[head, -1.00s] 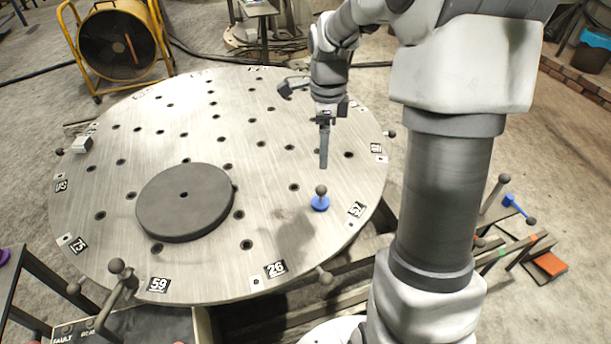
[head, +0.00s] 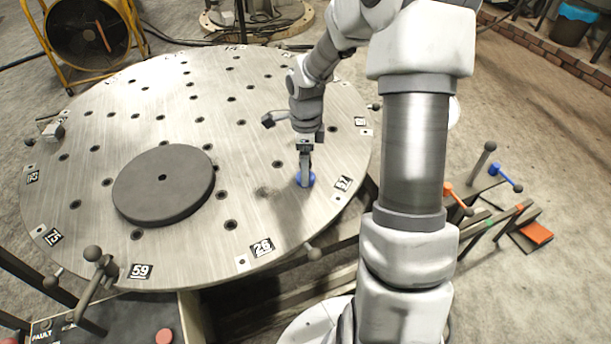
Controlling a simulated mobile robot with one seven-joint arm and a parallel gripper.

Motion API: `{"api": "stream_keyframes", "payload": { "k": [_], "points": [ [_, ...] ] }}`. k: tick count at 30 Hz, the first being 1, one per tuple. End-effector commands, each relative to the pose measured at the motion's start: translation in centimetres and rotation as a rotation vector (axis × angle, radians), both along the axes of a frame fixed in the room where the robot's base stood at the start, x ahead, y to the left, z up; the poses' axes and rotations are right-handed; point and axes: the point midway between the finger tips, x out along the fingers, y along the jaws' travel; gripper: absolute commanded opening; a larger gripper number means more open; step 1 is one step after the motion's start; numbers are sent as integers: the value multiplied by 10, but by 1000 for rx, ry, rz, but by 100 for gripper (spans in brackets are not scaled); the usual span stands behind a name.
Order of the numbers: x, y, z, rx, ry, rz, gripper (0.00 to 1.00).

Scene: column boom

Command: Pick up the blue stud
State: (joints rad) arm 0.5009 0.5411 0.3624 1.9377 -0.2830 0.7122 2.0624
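The blue stud (head: 311,180) stands on the round metal table near its right front edge, between the 26 and 57 labels. Only parts of its blue base show. Its dark ball top is hidden behind my gripper (head: 304,183). My gripper points down right at the stud, its fingers overlapping it in the head view. I see the fingers nearly edge-on, so I cannot tell whether they are open or closed on the stud.
The round table (head: 240,120) is full of small holes. A dark grey disc (head: 164,185) lies on its left front part. Knobbed levers stand at the rim, one at the front left (head: 93,254). A yellow-framed fan (head: 88,35) stands behind the table.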

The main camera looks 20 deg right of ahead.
Motion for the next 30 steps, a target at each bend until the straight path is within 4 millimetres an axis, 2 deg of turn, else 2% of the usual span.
{"api": "stream_keyframes", "payload": {
  "k": [1,4,13,14,27,29,30],
  "points": [
    [0,0,-11,2,2,-1,96],
    [0,0,-22,1,0,0,96],
    [1,0,-26,0,-1,0,96],
    [1,0,-26,0,-1,0,93],
    [1,0,-26,1,0,0,14],
    [1,0,-26,0,-1,0,4],
    [1,0,-26,0,-1,0,3]
  ]
}}
